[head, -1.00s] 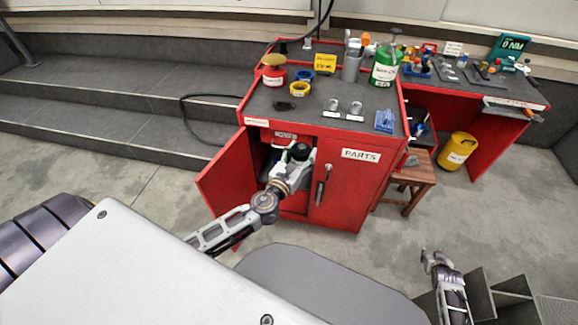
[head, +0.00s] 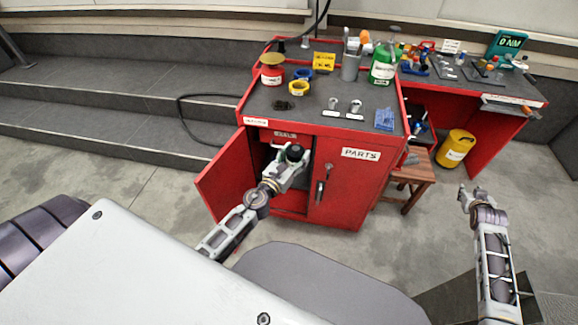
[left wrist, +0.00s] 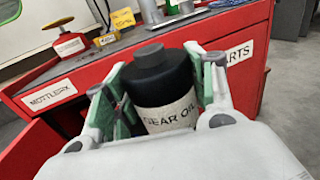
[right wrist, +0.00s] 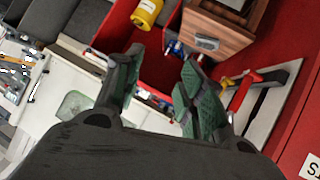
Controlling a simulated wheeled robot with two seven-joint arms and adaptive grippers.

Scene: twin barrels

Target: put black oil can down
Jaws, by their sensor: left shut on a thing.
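The black oil can (left wrist: 163,88) has a white label reading GEAR OIL. It stands between the fingers of my left gripper (left wrist: 160,92), which is shut on it. In the head view, the can's dark round top (head: 295,152) shows at my left gripper (head: 290,160), in front of the red cabinet's open left side. The can is below the level of the cabinet top. Its base is hidden, so I cannot tell what is under it. My right gripper (head: 470,195) is open and empty, out over the floor at the right; its parted fingers show in the right wrist view (right wrist: 155,90).
The red cabinet (head: 345,190) has its left door (head: 226,175) swung open and its right door shut. On its top stand a red oil can (head: 272,72), tape rolls, a green can (head: 384,66) and bolts. A wooden stool (head: 408,180) and yellow can (head: 455,148) are at right.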

